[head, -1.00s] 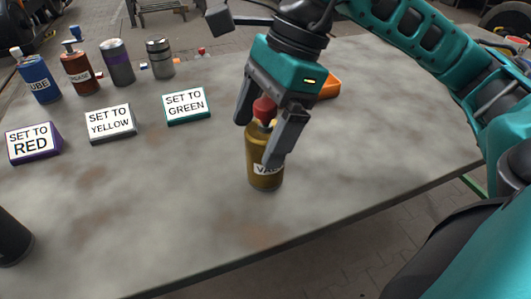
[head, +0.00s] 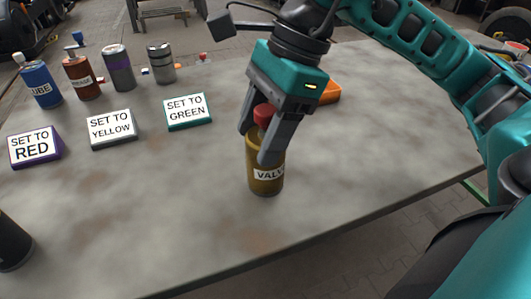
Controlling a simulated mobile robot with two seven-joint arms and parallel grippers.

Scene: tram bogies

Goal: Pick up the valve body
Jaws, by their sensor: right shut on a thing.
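The valve body (head: 266,183) is an olive-gold cylinder with a white label reading "VALV" and a red cap. It stands upright on the grey table, near its front edge. My right gripper (head: 256,142) comes down over it from above, with its fingers on either side of the upper part. The fingers are shut on the valve body and hide part of its top and label. I cannot tell whether its base touches the table.
A blue bottle (head: 41,84), a brown bottle (head: 82,80) and two grey cylinders stand at the back left. Signs for red (head: 35,147), yellow (head: 111,128) and green (head: 188,111) stand in front. An orange object (head: 326,94) lies behind my gripper. The table's centre is clear.

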